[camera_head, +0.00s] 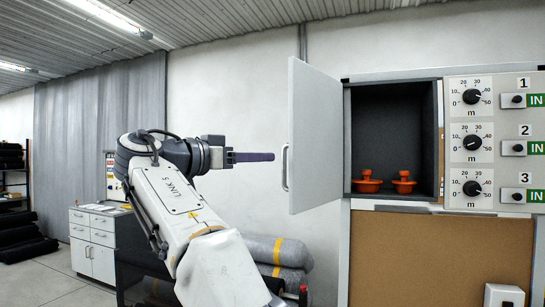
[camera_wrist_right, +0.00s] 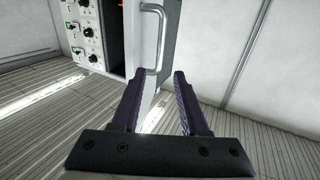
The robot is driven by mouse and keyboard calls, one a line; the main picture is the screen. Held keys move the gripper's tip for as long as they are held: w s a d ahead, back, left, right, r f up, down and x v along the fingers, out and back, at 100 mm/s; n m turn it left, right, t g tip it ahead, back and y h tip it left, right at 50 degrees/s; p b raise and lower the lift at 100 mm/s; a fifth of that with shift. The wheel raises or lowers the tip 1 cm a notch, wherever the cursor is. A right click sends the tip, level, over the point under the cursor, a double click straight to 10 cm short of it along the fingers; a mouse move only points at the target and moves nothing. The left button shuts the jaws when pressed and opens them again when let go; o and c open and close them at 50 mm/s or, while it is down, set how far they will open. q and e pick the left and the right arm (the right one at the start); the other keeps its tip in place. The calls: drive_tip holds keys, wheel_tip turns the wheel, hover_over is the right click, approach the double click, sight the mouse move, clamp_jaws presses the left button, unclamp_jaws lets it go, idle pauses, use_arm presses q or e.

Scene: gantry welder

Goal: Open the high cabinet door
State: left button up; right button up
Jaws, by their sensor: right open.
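The high cabinet (camera_head: 391,138) is a dark box in the panel at the right of the head view. Its light grey door (camera_head: 315,137) is hinged on the left and stands wide open, swung out to the left. The door's metal handle (camera_head: 285,167) is on its left edge; it also shows in the right wrist view (camera_wrist_right: 161,37). My right gripper (camera_head: 272,156) is open and empty, with its fingertips close to the handle. In the wrist view the handle lies just beyond the fingers (camera_wrist_right: 158,78), not clearly between them. My left gripper is not in view.
Two orange objects (camera_head: 369,182) stand inside the cabinet. A panel with dials (camera_head: 472,97) is to its right and a brown board (camera_head: 440,258) below. Grey rolls (camera_head: 277,250) lie beneath the door. A white drawer cabinet (camera_head: 92,240) stands at the left.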

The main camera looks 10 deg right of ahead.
drive_tip(key=shift+v, duration=1.6)
drive_tip(key=w+a+f+n+t+y+b, duration=0.1)
drive_tip(key=w+a+f+n+y, duration=0.2)
drive_tip(key=f+n+y, duration=0.55)
drive_tip(key=s+f+n+g+y, duration=0.1)
drive_tip(key=s+f+n, duration=0.1)
drive_tip(key=f, duration=0.3)
drive_tip(key=s+a+f+n+g, duration=0.1)
drive_tip(key=s+f+n, duration=0.15)
drive_tip(key=f, duration=0.35)
drive_tip(key=s+f+n+g+y, duration=0.1)
drive_tip(key=f+n, duration=0.1)
drive_tip(key=f, duration=0.3)
drive_tip(key=s+d+f+n+g+y+b, duration=0.1)
drive_tip(key=s+d+f+n+g+y, duration=0.1)
drive_tip(key=s+f, duration=1)
drive_tip(key=s+d+f+n+g+y+b, duration=0.1)
drive_tip(key=s+f+g, duration=0.4)
drive_tip(key=s+f, duration=0.8)
drive_tip(key=s+y+b, duration=0.1)
drive_tip(key=s+y, duration=0.1)
drive_tip(key=s, duration=0.3)
drive_tip(key=shift+d+f+n+g+y, duration=0.25)
drive_tip(key=shift+d+n+g+y, duration=0.05)
drive_tip(key=shift+d+n+y, duration=0.1)
drive_tip(key=shift+s+a, duration=0.1)
